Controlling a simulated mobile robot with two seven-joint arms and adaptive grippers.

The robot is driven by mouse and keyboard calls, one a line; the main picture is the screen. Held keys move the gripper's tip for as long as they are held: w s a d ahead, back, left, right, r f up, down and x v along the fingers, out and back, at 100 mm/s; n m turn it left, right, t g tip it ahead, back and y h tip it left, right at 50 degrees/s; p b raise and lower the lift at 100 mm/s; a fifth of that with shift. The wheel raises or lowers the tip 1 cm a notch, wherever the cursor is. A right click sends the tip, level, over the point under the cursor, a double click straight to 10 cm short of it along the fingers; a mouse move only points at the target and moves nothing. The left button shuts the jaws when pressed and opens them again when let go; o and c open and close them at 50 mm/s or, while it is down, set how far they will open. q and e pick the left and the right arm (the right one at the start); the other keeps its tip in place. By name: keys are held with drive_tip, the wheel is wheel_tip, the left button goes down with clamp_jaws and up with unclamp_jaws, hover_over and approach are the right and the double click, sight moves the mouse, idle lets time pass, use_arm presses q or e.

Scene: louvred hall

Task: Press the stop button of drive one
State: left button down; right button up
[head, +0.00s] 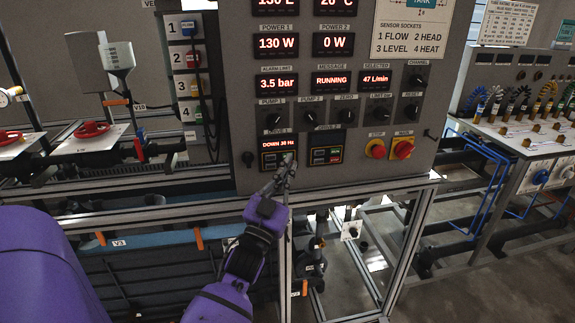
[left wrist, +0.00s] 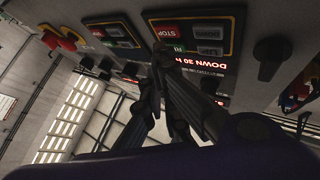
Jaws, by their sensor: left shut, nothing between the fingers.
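The drive one unit (head: 270,158) is a small black panel low on the grey cabinet, its red display reading about "DOWN 30 Hz". Its red STOP button (left wrist: 170,31) shows in the left wrist view, above a green button and beside grey keys. In the head view my left gripper covers the right part of this unit. My left gripper (head: 289,162) is shut and empty, its fingertips in front of the panel. In the left wrist view its tips (left wrist: 163,55) appear close to the green button; I cannot tell whether they touch. My right gripper is out of view.
A second drive unit (head: 326,149) sits just right of drive one. Further right are a red stop button (head: 375,149) and a red-yellow main switch (head: 402,149). Black knobs (head: 311,116) stick out above. A metal frame (head: 345,196) runs under the cabinet.

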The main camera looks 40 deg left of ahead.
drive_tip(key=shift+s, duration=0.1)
use_arm(q)
drive_tip(key=s+d+p, duration=0.1)
drive_tip(key=s+d, duration=0.2)
drive_tip(key=shift+s+d, duration=0.15)
drive_tip(key=shift+d, duration=0.25)
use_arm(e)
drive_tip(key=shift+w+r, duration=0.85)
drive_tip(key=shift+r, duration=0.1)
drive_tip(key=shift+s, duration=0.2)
